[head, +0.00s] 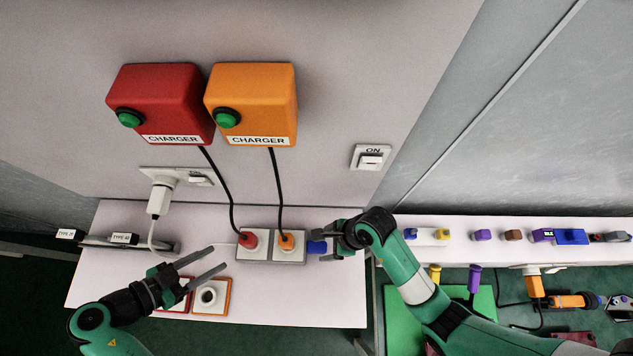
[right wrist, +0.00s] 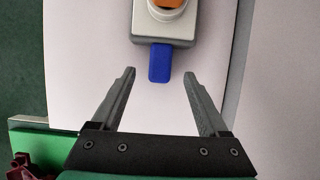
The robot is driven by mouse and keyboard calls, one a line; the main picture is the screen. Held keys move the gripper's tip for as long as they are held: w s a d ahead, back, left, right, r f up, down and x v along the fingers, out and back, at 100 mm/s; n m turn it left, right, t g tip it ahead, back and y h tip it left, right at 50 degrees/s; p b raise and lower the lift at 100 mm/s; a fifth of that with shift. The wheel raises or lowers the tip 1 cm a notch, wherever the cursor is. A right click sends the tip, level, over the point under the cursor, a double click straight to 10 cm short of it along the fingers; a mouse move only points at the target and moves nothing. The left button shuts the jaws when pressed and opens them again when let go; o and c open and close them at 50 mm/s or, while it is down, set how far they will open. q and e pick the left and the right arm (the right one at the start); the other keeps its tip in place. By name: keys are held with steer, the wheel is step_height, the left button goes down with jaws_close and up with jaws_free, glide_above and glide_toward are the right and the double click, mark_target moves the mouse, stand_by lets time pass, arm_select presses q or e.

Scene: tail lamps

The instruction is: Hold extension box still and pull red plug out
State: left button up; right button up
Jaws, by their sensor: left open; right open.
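The extension box (head: 272,257) is a grey and white two-socket block on the white table, with a blue tab (head: 316,247) at its right end. The red plug (head: 249,241) sits in its left socket and the orange plug (head: 286,242) in its right socket. My right gripper (head: 320,244) is open at the right end, by the blue tab. In the right wrist view the blue tab (right wrist: 160,62) lies between and ahead of the open fingers (right wrist: 160,72), apart from them. My left gripper (head: 219,258) is open and empty, left of the box and near the red plug.
Red and orange chargers (head: 160,100) (head: 255,100) hang on the wall, their black cables running to the plugs. A white plug (head: 158,198) is in the wall socket. An orange-framed round socket (head: 210,296) lies below the left gripper. The front right of the table is clear.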

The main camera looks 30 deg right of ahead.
mark_target(319, 246)
steer(key=x, duration=0.5)
steer(key=shift+f, duration=0.3)
jaws_close()
steer(key=c, duration=0.6)
jaws_free()
steer(key=shift+c, duration=0.2)
jaws_close()
arm_select(q)
steer(key=o, duration=0.4)
